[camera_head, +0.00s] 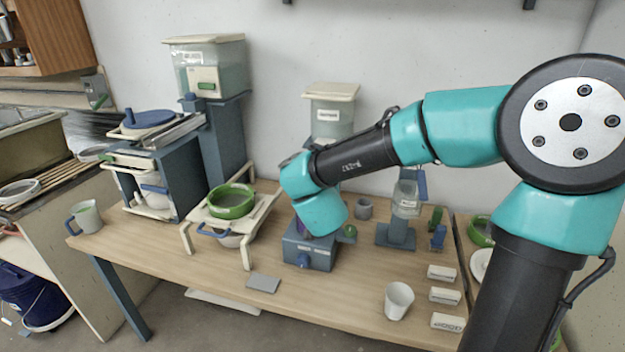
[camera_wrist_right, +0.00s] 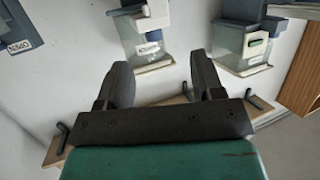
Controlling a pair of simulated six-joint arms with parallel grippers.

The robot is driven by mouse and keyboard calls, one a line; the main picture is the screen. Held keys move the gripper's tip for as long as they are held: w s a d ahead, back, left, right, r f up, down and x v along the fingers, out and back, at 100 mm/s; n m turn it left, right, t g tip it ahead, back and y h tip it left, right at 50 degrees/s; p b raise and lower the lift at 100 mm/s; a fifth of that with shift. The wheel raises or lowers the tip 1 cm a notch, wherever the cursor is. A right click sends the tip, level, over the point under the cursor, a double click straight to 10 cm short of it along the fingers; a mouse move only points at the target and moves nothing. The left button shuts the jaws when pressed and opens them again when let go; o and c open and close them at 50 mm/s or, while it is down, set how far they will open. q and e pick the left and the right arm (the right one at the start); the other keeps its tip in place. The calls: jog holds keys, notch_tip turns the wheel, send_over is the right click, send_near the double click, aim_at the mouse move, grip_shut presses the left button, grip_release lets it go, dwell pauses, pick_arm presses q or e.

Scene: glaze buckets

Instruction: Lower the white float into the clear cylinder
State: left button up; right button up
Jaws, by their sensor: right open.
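A clear vessel (camera_head: 406,197) with a white label stands on a blue stand (camera_head: 396,235) at the back right of the bench; it may be the clear cylinder. I cannot make out the white float in either view. My right arm reaches across from the right, and its teal wrist hangs above the blue box-shaped device (camera_head: 308,253). My right gripper is hidden behind that wrist in the head view. In the wrist view its fingers (camera_wrist_right: 160,65) are apart with nothing between them. They point toward the wall and the labelled hoppers. My left gripper is not in view.
A green-rimmed sieve (camera_head: 231,202) rests on a cream rack (camera_head: 262,210). A white cup (camera_head: 398,300) and several label blocks (camera_head: 445,296) stand at the front right. A grey mug (camera_head: 86,217) is at the left. A lidded hopper (camera_head: 331,112) stands behind my wrist. The front middle is mostly clear.

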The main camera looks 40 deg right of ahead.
jog(key=shift+v, duration=2.15)
jog(key=w+a+f+n+y, duration=0.7)
jog(key=w+a+f+y, duration=0.5)
jog(key=a+f, duration=0.5)
jog(key=a+f+g, duration=0.3)
jog(key=f, duration=0.5)
jog(key=s+d+f+m+g, duration=0.1)
jog(key=s+f+g, duration=0.3)
jog(key=s+f, duration=0.7)
jog(key=s+d+f+m+g, duration=0.1)
jog(key=s+d+f+g, duration=0.3)
jog(key=s+f, duration=0.8)
jog(key=shift+s+m+g+h, duration=0.3)
jog(key=shift+s+g, duration=0.1)
jog(key=shift+s, duration=0.3)
jog(key=shift+d, duration=0.1)
